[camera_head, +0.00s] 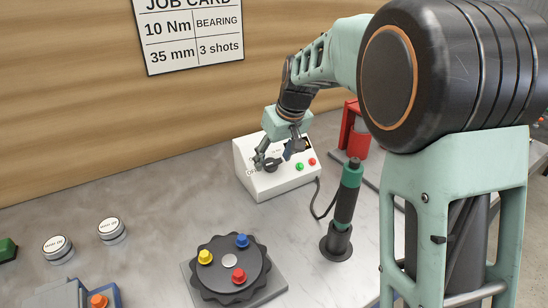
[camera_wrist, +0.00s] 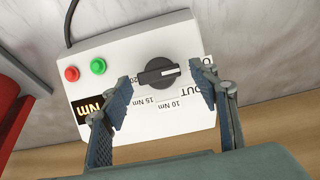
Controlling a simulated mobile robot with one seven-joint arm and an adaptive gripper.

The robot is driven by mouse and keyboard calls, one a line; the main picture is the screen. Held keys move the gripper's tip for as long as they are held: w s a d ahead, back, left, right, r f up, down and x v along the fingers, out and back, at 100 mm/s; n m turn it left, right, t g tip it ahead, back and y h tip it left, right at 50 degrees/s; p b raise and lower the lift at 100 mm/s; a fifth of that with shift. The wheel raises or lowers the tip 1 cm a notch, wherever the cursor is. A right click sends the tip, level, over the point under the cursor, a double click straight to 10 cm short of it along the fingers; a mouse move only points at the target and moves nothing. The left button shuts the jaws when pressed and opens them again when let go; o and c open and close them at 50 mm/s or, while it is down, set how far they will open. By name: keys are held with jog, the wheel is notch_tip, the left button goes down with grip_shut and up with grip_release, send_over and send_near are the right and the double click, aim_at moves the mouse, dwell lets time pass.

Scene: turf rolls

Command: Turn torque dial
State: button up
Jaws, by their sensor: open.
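The torque dial (camera_wrist: 158,73) is a black knob on a white control box (camera_wrist: 120,50). A white mark shows near its right end in the wrist view. Printed labels beside it read 10 Nm, 15 Nm and a partly hidden 20; another label ends in "OUT". My gripper (camera_wrist: 163,90) is open, with one fingertip on each side of the dial and visible gaps to it. In the head view my gripper (camera_head: 274,156) is over the front face of the box (camera_head: 290,180), and it partly hides the dial. A dark display (camera_wrist: 88,107) reading "Nm" is partly covered by the left finger.
Green (camera_wrist: 98,66) and red (camera_wrist: 72,74) buttons sit beside the dial. A job card (camera_head: 190,35) reads 10 Nm, bearing, 35 mm, 3 shots. A black turntable (camera_head: 229,275) with coloured knobs lies in front.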

jog(key=c, duration=1.2)
jog(key=shift+o, duration=0.2)
jog(key=shift+m, duration=0.3)
jog(key=m, duration=0.2)
jog(key=m+y, duration=0.1)
jog(key=shift+w+d+g+p, duration=0.1)
jog(key=shift+d+g+p, duration=0.2)
jog(key=shift+p, duration=0.1)
jog(key=m+y, duration=0.1)
jog(key=m, duration=0.3)
jog(key=shift+d+f+y, duration=0.15)
jog(key=shift+y, duration=0.25)
jog(key=m, duration=0.1)
jog(key=m+y+b, duration=0.1)
jog(key=m, duration=0.1)
jog(key=m+b, duration=0.1)
jog(key=m, duration=0.1)
jog(key=shift+d+f+y, duration=0.2)
jog(key=shift+d+y, duration=0.05)
jog(key=shift+y, duration=0.05)
jog(key=shift+m+t+y+b, duration=0.5)
jog(key=shift+m+b, duration=0.15)
jog(key=shift+m, duration=1.35)
